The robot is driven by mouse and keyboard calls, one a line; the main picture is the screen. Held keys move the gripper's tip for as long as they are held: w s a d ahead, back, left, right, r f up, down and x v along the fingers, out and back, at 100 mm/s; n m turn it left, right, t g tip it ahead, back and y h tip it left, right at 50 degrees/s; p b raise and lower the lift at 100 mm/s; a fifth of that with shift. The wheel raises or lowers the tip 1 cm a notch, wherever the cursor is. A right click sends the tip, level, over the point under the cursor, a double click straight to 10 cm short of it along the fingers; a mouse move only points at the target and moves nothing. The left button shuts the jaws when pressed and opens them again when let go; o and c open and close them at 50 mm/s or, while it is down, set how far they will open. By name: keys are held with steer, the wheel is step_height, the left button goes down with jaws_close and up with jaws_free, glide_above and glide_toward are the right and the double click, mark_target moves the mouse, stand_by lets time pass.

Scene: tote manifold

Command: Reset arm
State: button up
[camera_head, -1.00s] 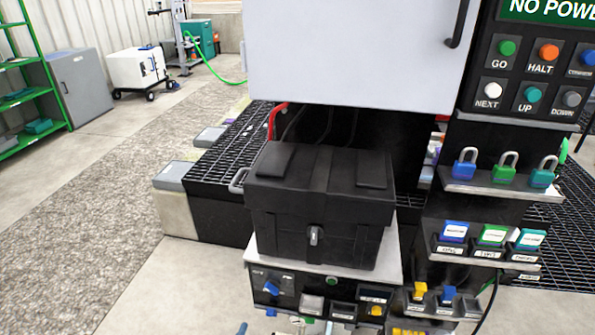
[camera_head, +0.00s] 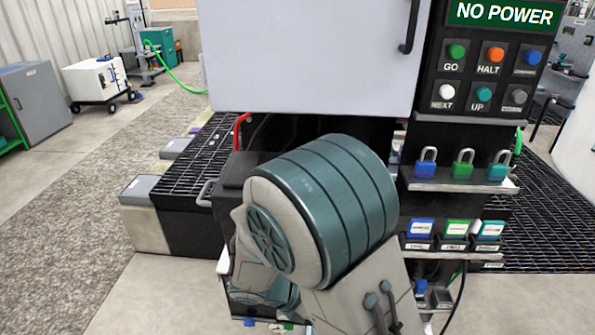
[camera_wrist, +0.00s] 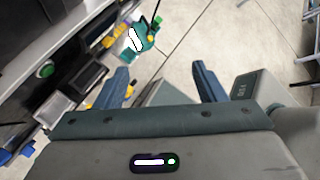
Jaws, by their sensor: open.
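My arm fills the middle of the head view, its large grey and teal joint in front of the black tote (camera_head: 232,170), most of which it hides. My gripper (camera_wrist: 160,82) shows in the wrist view. Its two blue fingers are wide apart with nothing held between them. The fingers point over the concrete floor, beside the front of the control panel (camera_wrist: 75,85). The gripper itself cannot be made out clearly in the head view.
Padlocks (camera_head: 463,165) stand on a shelf at the right, above a row of coloured tags (camera_head: 456,229). A button panel (camera_head: 484,75) reads NO POWER. Black grating (camera_head: 205,165) lies left of the tote. Open floor (camera_head: 100,270) is at the left.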

steer(key=s+d+r+m+y, duration=0.2)
steer(key=r+m, duration=0.3)
steer(key=m, duration=0.4)
steer(key=s+d+r+m+y, duration=0.3)
steer(key=r+m+y, duration=0.1)
steer(key=m, duration=0.5)
steer(key=s+d+r+m+t+y, duration=0.1)
steer(key=s+d+r+m+y, duration=0.2)
steer(key=r+m, duration=0.3)
steer(key=m+p, duration=0.1)
steer(key=m, duration=0.2)
steer(key=shift+y, duration=0.3)
steer(key=shift+d, duration=0.25)
